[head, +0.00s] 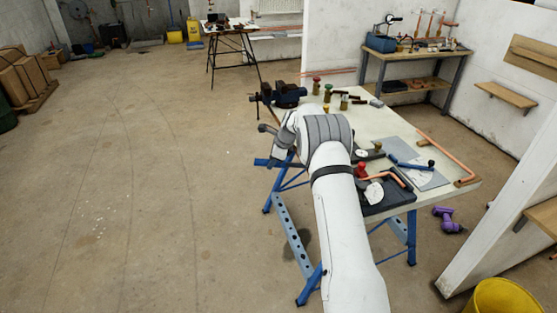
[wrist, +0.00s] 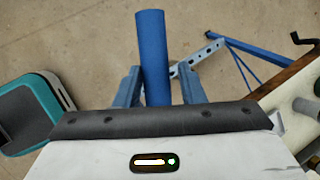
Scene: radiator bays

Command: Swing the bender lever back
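A blue bar-shaped lever (wrist: 152,52) fills the middle of the wrist view, seen over the floor. My gripper (wrist: 158,88) has one finger on each side of it. A small gap shows right of the lever; the left finger looks close to it. In the head view a blue bar end (head: 262,162), likely this lever, sticks out left of the bench beside my arm. My arm hides much of the area there, and the fingertips do not show clearly. A black bender-like base (head: 374,205) with a bent copper pipe (head: 396,178) lies on the bench.
The pale workbench (head: 455,185) carries a vise (head: 287,94), jars, a blue-handled tool (head: 405,165) and a long copper pipe (head: 448,157). Blue trestle legs (head: 292,235) stand below. A purple drill (head: 447,219) lies on the floor at right. Open floor is on the left.

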